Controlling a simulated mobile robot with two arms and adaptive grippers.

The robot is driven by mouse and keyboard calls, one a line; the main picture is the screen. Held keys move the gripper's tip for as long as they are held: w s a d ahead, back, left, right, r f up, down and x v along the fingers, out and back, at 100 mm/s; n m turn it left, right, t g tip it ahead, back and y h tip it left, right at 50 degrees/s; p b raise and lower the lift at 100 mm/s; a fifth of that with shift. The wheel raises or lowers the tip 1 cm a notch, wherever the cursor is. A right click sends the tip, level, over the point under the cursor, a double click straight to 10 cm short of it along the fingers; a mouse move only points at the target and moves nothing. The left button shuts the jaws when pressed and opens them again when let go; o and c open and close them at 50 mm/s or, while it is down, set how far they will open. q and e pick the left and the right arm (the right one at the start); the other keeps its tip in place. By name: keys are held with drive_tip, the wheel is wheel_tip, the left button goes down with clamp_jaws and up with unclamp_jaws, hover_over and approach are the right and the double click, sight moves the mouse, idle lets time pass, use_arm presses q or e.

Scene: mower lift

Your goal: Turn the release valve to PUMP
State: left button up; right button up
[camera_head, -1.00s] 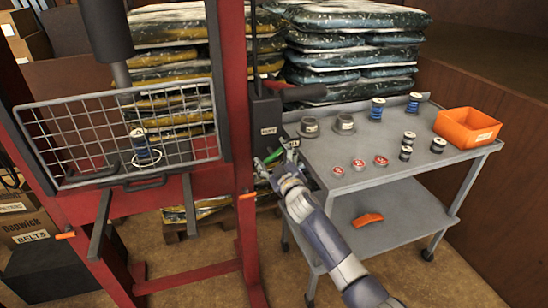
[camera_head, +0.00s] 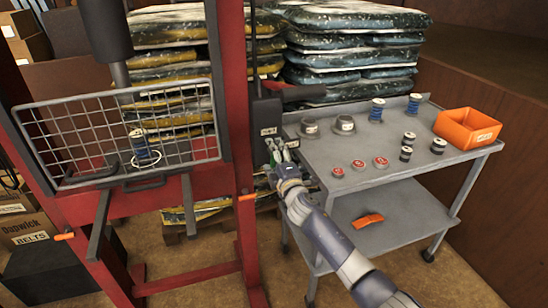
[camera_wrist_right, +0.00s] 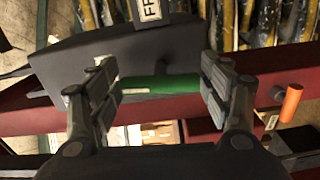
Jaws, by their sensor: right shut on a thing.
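The release valve's green handle (camera_wrist_right: 160,84) runs crosswise between the fingers of my right gripper (camera_wrist_right: 160,88) in the right wrist view. The fingers are shut on its two ends. In the head view my right gripper (camera_head: 279,157) is at the dark pump block (camera_head: 266,112) on the press's right post, and only a little green shows between the fingers. A white label (camera_wrist_right: 150,9) on the block is partly cut off in the wrist view and too small to read in the head view. My left gripper is not in view.
The red press frame (camera_head: 226,90) with its wire mesh guard (camera_head: 70,124) stands left of the pump. A grey cart (camera_head: 400,170) close on the right holds spools, cups, red-topped tins and an orange bin (camera_head: 468,127). Stacked bags (camera_head: 350,50) stand behind.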

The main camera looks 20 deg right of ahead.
drive_tip(key=shift+a+r+n, duration=0.15)
drive_tip(key=shift+r+n, duration=0.05)
drive_tip(key=shift+n, duration=0.5)
drive_tip(key=o, duration=1.1)
drive_tip(key=shift+w+a+f, duration=0.1)
drive_tip(key=shift+f, duration=0.1)
drive_tip(key=shift+s, duration=0.2)
drive_tip(key=s, duration=1.1)
drive_tip(key=shift+s+d, duration=0.3)
drive_tip(key=shift+s, duration=0.05)
